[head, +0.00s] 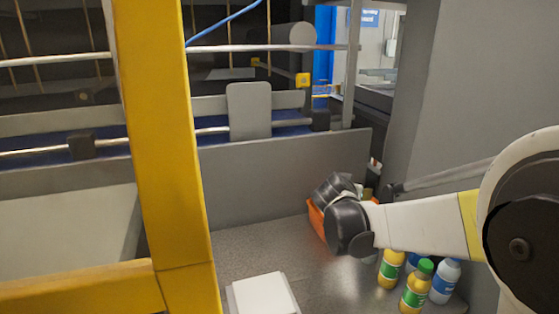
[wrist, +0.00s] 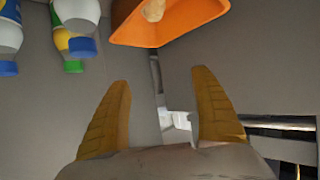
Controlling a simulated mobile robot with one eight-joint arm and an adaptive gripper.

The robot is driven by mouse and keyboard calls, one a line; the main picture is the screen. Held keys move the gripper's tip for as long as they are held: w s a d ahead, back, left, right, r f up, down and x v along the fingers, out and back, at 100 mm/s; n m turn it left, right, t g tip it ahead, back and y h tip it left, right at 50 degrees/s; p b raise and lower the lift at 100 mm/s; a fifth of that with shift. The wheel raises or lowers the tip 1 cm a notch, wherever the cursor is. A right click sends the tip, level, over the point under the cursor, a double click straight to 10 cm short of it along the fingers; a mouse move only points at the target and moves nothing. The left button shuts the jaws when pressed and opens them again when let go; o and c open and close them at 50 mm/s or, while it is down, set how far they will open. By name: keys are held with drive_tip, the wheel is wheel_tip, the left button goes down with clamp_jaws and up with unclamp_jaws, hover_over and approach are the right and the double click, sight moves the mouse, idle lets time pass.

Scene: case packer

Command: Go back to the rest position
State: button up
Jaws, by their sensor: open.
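My gripper (wrist: 161,78) is open in the wrist view, its two yellow-brown fingers wide apart with nothing held between them. An orange bin (wrist: 185,32) with a tan item in it shows beyond the fingertips, apart from them. In the head view my arm reaches in from the right and its dark wrist joints cover most of the orange bin (head: 316,218). The gripper fingers cannot be made out there.
Several bottles, including a green-capped yellow one (head: 416,287) and a white one (head: 445,281), stand below my forearm on the grey counter (head: 240,248). A white block (head: 264,295) lies at the front. A yellow post (head: 165,140) rises at left; a grey panel (head: 450,80) stands at right.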

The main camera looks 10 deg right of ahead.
drive_tip(key=s+a+f+n+g+y, duration=0.1)
drive_tip(key=s+a+n+y, duration=0.1)
drive_tip(key=s, duration=0.9)
drive_tip(key=s+a+f+n+g+y, duration=0.1)
drive_tip(key=s+a, duration=0.3)
drive_tip(key=s, duration=0.7)
drive_tip(key=s+a+f+n+g+y, duration=0.1)
drive_tip(key=s+a+f+n+y, duration=0.1)
drive_tip(key=s, duration=0.9)
drive_tip(key=shift+s+a+f+n+g+y, duration=0.3)
drive_tip(key=shift+a+n+y, duration=0.3)
drive_tip(key=shift+a+y, duration=0.3)
drive_tip(key=shift+a, duration=0.2)
